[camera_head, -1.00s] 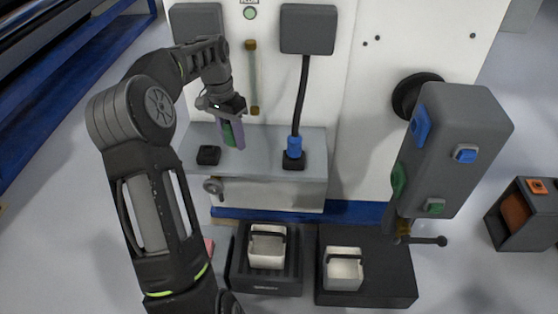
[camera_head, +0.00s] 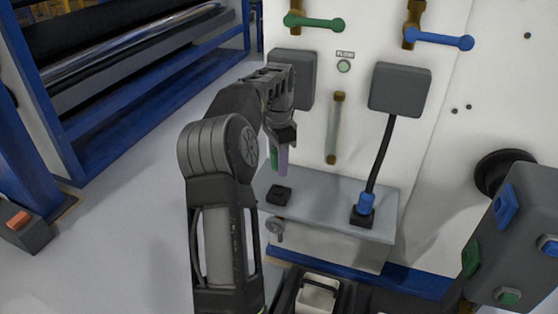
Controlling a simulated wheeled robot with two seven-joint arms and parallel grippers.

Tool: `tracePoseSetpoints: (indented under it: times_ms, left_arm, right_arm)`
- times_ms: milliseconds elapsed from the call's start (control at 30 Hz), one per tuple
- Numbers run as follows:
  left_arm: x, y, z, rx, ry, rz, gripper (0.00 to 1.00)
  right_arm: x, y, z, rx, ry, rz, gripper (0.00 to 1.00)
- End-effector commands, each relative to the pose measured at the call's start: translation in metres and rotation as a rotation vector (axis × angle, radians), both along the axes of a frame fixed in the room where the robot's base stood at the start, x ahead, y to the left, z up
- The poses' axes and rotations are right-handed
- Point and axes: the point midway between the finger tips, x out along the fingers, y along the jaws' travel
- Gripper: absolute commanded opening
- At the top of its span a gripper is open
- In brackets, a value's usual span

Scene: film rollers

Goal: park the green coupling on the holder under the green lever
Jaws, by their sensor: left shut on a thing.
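The green lever (camera_head: 314,22) is at the top of the white panel. Below it, on the grey shelf, sits a small black holder (camera_head: 279,195) with nothing on it. My left gripper (camera_head: 281,161) is shut on the green coupling (camera_head: 274,160), which shows as a green strip beside a purple-grey finger. The coupling hangs just above the holder in the picture; its exact height and alignment I cannot tell. Most of the coupling is hidden by the gripper. My right gripper is not in view.
The blue coupling (camera_head: 366,202) with its black hose stands on another holder to the right, under the blue lever (camera_head: 440,40). A grey box with colored buttons (camera_head: 520,235) is at the right. A white container (camera_head: 317,295) stands below the shelf (camera_head: 325,212).

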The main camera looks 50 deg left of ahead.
Motion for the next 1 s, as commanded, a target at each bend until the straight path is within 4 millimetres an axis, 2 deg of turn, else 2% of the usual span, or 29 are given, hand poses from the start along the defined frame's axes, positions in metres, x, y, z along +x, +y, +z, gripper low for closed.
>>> tracePoseSetpoints:
  times_ms: [600,800,1000]
  left_arm:
    - [0.0,0.0,-0.058,-0.001,0.0,0.0,0.0]
    - [0.0,0.0,-0.067,-0.001,0.0,0.001,0.0]
    - [0.0,0.0,-0.069,0.0,-0.001,0.001,0.0]
  right_arm:
    - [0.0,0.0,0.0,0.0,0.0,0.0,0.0]
    - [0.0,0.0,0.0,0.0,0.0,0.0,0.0]
    - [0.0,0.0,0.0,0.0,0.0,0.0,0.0]
